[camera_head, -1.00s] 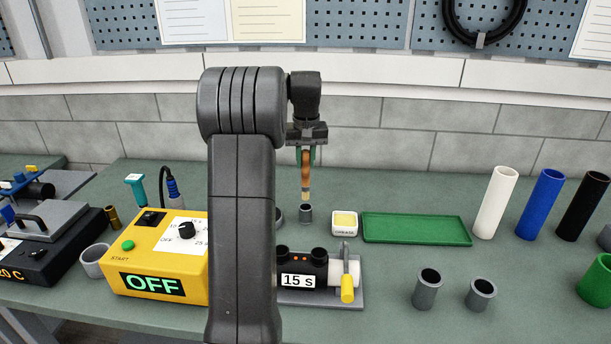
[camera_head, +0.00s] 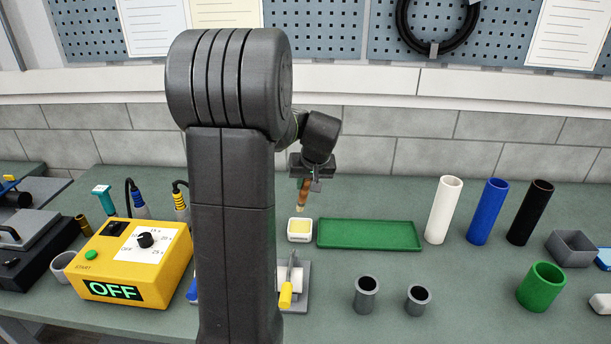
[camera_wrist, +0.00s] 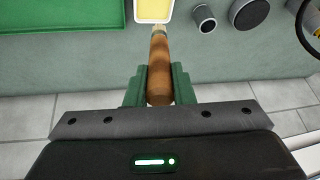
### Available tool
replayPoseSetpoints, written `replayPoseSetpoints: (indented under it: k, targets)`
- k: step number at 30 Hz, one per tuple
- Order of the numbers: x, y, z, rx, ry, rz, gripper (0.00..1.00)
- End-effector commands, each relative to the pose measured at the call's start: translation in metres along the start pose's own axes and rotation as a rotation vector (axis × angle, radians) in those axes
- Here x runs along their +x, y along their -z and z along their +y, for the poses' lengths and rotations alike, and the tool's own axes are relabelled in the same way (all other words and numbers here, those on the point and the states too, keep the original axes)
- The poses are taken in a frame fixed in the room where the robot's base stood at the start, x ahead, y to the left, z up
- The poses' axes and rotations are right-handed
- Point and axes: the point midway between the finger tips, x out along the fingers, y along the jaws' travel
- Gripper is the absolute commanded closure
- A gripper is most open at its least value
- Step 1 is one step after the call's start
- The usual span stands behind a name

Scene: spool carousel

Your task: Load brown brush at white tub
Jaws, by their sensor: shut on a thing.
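The brown brush (camera_head: 303,194) is in my gripper (camera_head: 308,181), wooden handle up and pale bristles down, tilted slightly. In the wrist view the brown handle (camera_wrist: 160,75) sits between the green fingers of my gripper (camera_wrist: 159,82), which are shut on it. The small white tub (camera_head: 300,239) holds yellow stuff and stands on the bench left of the green tray. The bristle tip is just above or at the tub's far edge; I cannot tell if it touches. In the wrist view the tip overlaps the rim of the white tub (camera_wrist: 141,21).
A green tray (camera_head: 368,246) lies right of the tub. White (camera_head: 444,212), blue (camera_head: 487,212) and black (camera_head: 530,213) tubes stand further right. Two grey cups (camera_head: 366,296) are in front. A yellow box (camera_head: 130,262) reading OFF stands left. My arm hides part of the bench.

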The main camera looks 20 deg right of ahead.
Motion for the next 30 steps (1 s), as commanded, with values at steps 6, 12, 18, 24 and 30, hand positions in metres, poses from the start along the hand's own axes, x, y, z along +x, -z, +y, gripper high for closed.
replayPoseSetpoints:
  k: [6, 12, 18, 24, 30]
  targets:
    - [0.017, -0.008, 0.002, 0.0, 0.0, -0.002, 1.0]
    - [0.037, -0.018, 0.004, -0.001, 0.001, -0.003, 1.0]
    - [0.05, -0.024, 0.006, -0.001, 0.0, -0.003, 1.0]
    - [0.052, -0.025, 0.006, -0.001, 0.0, -0.002, 1.0]
    - [0.051, -0.025, 0.006, -0.001, 0.0, -0.002, 1.0]
